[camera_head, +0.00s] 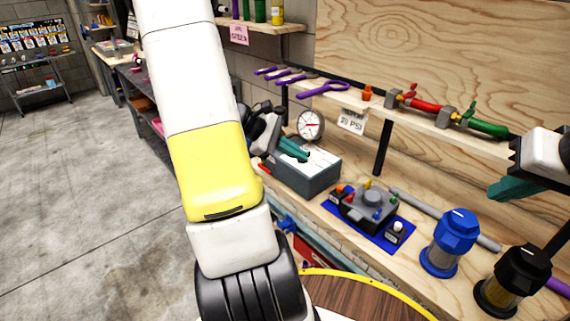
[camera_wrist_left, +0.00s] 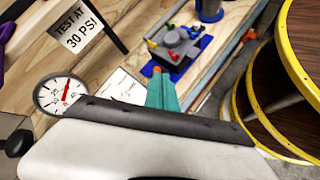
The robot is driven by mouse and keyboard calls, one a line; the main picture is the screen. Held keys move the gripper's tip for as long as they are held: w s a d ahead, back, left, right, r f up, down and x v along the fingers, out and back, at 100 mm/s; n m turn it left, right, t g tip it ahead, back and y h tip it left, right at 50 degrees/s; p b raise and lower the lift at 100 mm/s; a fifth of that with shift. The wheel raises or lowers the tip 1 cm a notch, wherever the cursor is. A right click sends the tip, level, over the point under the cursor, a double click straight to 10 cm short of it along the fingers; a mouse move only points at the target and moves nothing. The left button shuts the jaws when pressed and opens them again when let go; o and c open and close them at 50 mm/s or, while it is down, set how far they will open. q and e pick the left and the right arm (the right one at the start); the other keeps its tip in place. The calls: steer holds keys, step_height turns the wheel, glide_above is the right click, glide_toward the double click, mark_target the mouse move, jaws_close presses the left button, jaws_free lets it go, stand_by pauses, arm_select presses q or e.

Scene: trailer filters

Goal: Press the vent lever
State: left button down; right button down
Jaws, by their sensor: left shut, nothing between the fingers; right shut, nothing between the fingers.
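A grey box (camera_head: 308,178) with a white top stands on the bench, a round gauge (camera_head: 310,124) behind it. The gauge also shows in the left wrist view (camera_wrist_left: 58,93). My left gripper (camera_head: 293,150) has teal fingers, shut and empty, over the box's white top; contact cannot be told. The fingers also show in the left wrist view (camera_wrist_left: 162,92). A small red part (camera_head: 265,167) shows at the box's left edge; I cannot tell whether it is the vent lever. My right gripper (camera_head: 513,189) is shut and empty at the right, above the bench.
A grey block with coloured knobs (camera_head: 368,208) sits on a blue mat (camera_head: 385,243) right of the box. A blue filter (camera_head: 449,243) and a black filter (camera_head: 513,279) stand further right. A shelf with red and green fittings (camera_head: 450,113) runs above. A round yellow-rimmed table (camera_head: 350,298) is in front.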

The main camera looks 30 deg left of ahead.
arm_select(q)
steer(key=w+a+f+n+t, duration=0.2)
steer(key=a+f+n+t, duration=0.2)
steer(key=a+f+n, duration=0.55)
steer(key=n+t+y, duration=0.4)
steer(key=n, duration=0.1)
glide_toward(264, 169)
steer(key=s+f, duration=0.2)
steer(key=shift+a+r+m, duration=0.1)
steer(key=shift+r+m, duration=0.1)
steer(key=shift+m, duration=0.05)
steer(key=x, duration=1)
steer(key=shift+s+d+f, duration=0.1)
steer(key=shift+d, duration=0.1)
